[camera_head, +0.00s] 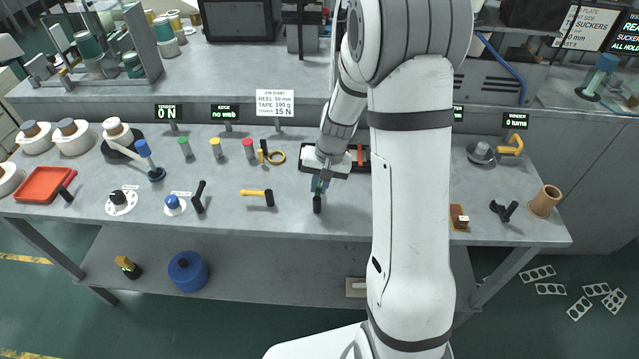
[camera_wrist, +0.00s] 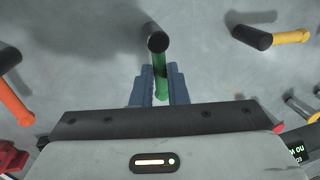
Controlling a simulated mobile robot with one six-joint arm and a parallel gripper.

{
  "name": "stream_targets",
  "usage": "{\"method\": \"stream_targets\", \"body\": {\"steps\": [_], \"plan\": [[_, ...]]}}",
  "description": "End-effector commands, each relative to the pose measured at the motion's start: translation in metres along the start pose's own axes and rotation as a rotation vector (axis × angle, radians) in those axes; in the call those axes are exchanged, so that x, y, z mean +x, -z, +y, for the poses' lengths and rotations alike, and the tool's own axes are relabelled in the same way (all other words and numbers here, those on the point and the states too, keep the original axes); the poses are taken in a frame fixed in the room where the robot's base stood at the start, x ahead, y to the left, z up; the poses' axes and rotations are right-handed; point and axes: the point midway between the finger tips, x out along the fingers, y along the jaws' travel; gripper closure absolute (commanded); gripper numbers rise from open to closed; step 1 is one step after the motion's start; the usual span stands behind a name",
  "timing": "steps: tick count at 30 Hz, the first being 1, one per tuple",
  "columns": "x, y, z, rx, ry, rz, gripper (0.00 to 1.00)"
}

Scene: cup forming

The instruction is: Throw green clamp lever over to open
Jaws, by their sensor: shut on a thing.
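The green clamp lever (camera_wrist: 161,88) shows in the wrist view as a green rod with a black knob (camera_wrist: 158,42) at its end. My gripper (camera_wrist: 160,74) is shut on the green rod, with one blue finger on each side, and the knob sticks out beyond the fingertips. In the head view my gripper (camera_head: 319,184) is low over the grey bench, and the black knob (camera_head: 317,205) shows in front of it. Most of the green rod is hidden there by the fingers.
A yellow lever with a black end (camera_head: 255,193) lies left of my gripper; the wrist view shows it upper right (camera_wrist: 290,38). An orange lever (camera_wrist: 14,104) is at the wrist view's left edge. A black lever (camera_head: 199,197) stands farther left. My arm hides part of the bench.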

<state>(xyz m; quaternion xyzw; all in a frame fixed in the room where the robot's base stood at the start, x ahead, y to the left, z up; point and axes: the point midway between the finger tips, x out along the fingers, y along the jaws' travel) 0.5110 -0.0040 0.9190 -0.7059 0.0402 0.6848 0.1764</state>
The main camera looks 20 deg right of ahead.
Motion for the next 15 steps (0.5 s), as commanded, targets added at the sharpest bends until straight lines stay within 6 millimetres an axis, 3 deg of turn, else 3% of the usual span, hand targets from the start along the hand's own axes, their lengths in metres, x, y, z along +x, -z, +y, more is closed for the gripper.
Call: {"method": "stream_targets", "body": {"steps": [8, 15], "plan": [[0.0028, 0.0011, -0.0028, -0.088, 0.001, -0.015, 1.0], [0.0055, 0.0011, -0.009, -0.271, 0.001, -0.052, 1.0]]}}
